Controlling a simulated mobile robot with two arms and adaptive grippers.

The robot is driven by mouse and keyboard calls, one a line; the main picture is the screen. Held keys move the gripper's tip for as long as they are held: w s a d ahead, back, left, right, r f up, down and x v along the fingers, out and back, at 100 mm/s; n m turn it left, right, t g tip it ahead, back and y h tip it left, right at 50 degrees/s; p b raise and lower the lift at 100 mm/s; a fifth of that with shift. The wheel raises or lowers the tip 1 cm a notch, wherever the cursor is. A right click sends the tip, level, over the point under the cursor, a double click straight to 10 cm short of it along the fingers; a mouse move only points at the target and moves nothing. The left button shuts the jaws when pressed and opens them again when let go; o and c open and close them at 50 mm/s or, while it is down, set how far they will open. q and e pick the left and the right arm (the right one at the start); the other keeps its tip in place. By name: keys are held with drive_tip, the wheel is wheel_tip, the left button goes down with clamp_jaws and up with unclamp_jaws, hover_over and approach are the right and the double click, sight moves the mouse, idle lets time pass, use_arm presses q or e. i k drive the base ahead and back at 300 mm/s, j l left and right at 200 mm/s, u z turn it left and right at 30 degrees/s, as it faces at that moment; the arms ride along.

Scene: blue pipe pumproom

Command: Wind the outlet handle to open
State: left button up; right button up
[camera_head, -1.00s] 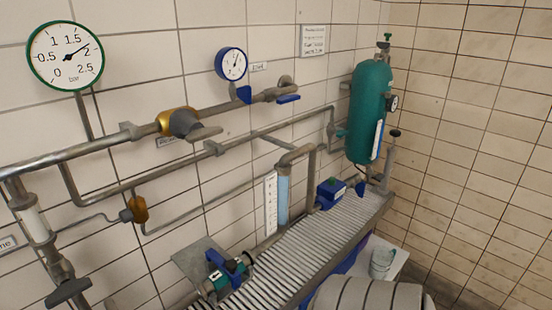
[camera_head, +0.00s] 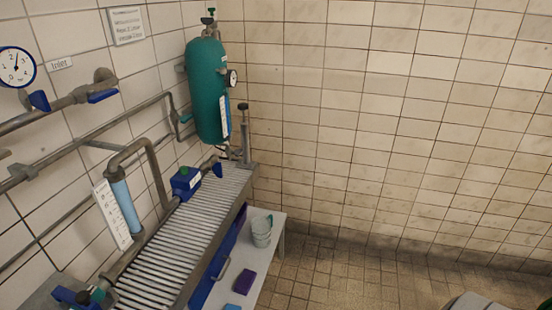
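No handle in view has a label that I can read as outlet. A blue lever handle (camera_head: 102,96) is on the wall pipe at the left, near a label that seems to read "Inlet" (camera_head: 60,64). Another blue handle (camera_head: 40,101) is on the same pipe, below the round gauge (camera_head: 16,67). A small blue handle (camera_head: 217,168) is on the pipe at the far end of the slatted shelf. A dark knob (camera_head: 243,107) tops a short upright pipe near the corner. Neither of my grippers shows.
A green tank (camera_head: 207,92) hangs near the corner, above the slatted shelf (camera_head: 172,250). A blue box (camera_head: 186,183) is on the shelf pipe. A low white table (camera_head: 268,255) holds a bucket (camera_head: 261,232) and a purple block (camera_head: 245,282). The tiled floor (camera_head: 340,275) at right is mostly clear.

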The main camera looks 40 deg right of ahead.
sight(216, 169)
drive_tip(key=z, duration=0.75)
drive_tip(key=i+l+u, duration=0.15)
drive_tip(key=u, duration=0.2)
drive_tip(key=i+l+u, duration=0.1)
drive_tip(key=l+u, duration=0.55)
drive_tip(key=i+l+u, duration=0.2)
drive_tip(key=l, duration=0.65)
drive_tip(key=i+l+u, duration=0.15)
drive_tip(key=l, duration=0.7)
drive_tip(key=l+u, duration=0.2)
drive_tip(key=l, duration=0.7)
drive_tip(key=i, duration=0.05)
